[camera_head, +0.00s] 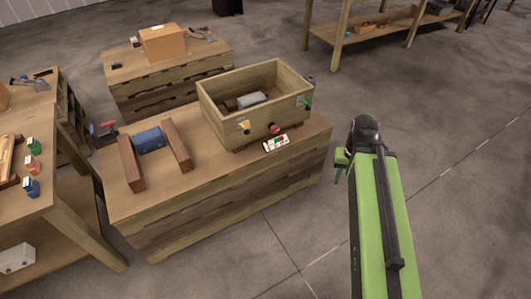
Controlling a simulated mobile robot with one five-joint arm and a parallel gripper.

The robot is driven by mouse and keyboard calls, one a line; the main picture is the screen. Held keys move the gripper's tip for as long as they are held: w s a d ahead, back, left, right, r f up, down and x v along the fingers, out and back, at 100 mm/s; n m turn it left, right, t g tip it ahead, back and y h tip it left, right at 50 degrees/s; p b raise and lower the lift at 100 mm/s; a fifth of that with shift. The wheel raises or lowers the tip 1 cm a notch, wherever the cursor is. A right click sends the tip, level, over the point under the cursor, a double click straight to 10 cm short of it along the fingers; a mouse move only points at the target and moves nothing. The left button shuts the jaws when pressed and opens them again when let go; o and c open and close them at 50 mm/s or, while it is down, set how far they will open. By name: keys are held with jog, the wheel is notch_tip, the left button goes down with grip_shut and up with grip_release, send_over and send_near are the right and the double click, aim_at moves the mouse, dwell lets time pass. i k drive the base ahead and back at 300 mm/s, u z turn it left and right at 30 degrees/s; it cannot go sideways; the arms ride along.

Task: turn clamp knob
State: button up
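My arm rises at the right, green and black, and bends at a dark rounded joint. My gripper (339,168) shows only as a small green and dark part left of that joint, over the floor beside the bench. Its fingers are too small and hidden to tell open from shut. I cannot tell for sure which part is the clamp knob. An open wooden box (224,115) on the middle bench (205,175) carries a red knob (274,128), a yellow part (244,126) and a green part (308,101). A dark device with a red handle (106,125) stands at the bench's left end.
Two brown blocks (132,171) flank a blue piece (149,139) on the bench. A labelled panel (276,144) lies before the box. A left table (45,200) holds small coloured containers. Another bench with a carton (162,41) stands behind.

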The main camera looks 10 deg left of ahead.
aim_at(274, 128)
jog(key=z, duration=0.9)
jog(key=k, duration=0.2)
jog(key=u, duration=1.95)
jog(key=i, duration=0.95)
jog(key=u, duration=0.25)
